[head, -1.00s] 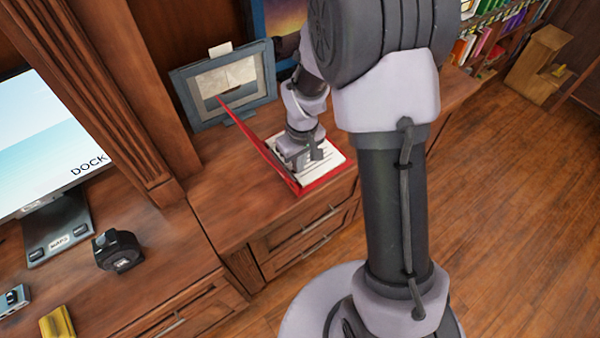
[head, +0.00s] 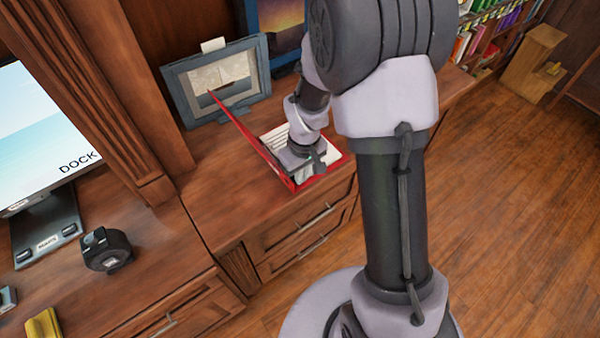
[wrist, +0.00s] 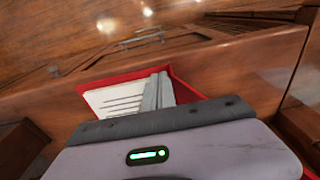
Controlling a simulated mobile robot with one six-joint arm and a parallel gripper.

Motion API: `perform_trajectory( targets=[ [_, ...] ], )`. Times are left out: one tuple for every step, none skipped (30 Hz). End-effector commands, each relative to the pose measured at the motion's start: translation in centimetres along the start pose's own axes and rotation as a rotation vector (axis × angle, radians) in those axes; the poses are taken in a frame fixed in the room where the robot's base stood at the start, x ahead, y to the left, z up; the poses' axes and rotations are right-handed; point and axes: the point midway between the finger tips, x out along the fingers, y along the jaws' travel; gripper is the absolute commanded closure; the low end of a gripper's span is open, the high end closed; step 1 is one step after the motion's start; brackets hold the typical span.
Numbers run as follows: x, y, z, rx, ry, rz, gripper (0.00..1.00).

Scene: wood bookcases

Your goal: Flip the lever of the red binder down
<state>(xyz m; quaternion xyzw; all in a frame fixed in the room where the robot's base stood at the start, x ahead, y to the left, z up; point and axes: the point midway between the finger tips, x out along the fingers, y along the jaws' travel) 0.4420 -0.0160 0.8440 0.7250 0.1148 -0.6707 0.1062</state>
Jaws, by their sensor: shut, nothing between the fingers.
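The red binder (head: 336,163) lies open on the wooden counter in the head view, with its cover (head: 243,130) standing up tilted on the left. Lined white pages (head: 274,137) lie inside. The wrist view shows the binder (wrist: 186,91) with its pages (wrist: 112,99) to the left. My gripper (head: 312,172) is low over the binder, near its front edge. In the wrist view, my gripper (wrist: 158,86) has its fingers together and empty over the page side. I cannot make out the lever; my gripper and wrist hide part of the inside.
A grey picture frame (head: 218,82) stands behind the binder's cover. A monitor (head: 44,140) and a black tape-measure-like object (head: 107,250) are at left. Drawers (head: 300,222) lie below the counter edge. Open wooden floor (head: 510,220) is at right.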

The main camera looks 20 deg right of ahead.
Motion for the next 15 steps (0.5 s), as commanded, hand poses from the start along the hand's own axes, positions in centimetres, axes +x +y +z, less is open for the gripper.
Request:
perform_trajectory(
  targets=[
    [0.0,0.0,0.01,0.0,0.0,0.0,1.0],
    [0.0,0.0,0.01,0.0,0.0,0.0,1.0],
    [0.0,0.0,0.0,0.0,0.0,0.0,1.0],
    [0.0,0.0,0.0,0.0,0.0,0.0,1.0],
    [0.0,0.0,0.0,0.0,0.0,0.0,1.0],
    [-0.01,0.0,0.0,0.0,0.0,0.0,1.0],
    [-0.01,0.0,0.0,0.0,0.0,0.0,1.0],
    [0.0,0.0,0.0,0.0,0.0,0.0,1.0],
    [0.0,0.0,0.0,0.0,0.0,0.0,1.0],
    [-0.01,0.0,-0.01,0.0,0.0,0.0,1.0],
    [-0.01,0.0,-0.03,0.0,0.0,0.0,1.0],
    [-0.02,0.0,-0.09,0.0,0.0,0.0,1.0],
    [-0.04,0.0,-0.16,-0.001,0.0,0.0,1.0],
    [-0.06,0.01,-0.26,-0.001,0.0,0.0,1.0],
    [-0.09,0.01,-0.43,-0.001,0.0,0.0,1.0]
  ],
)
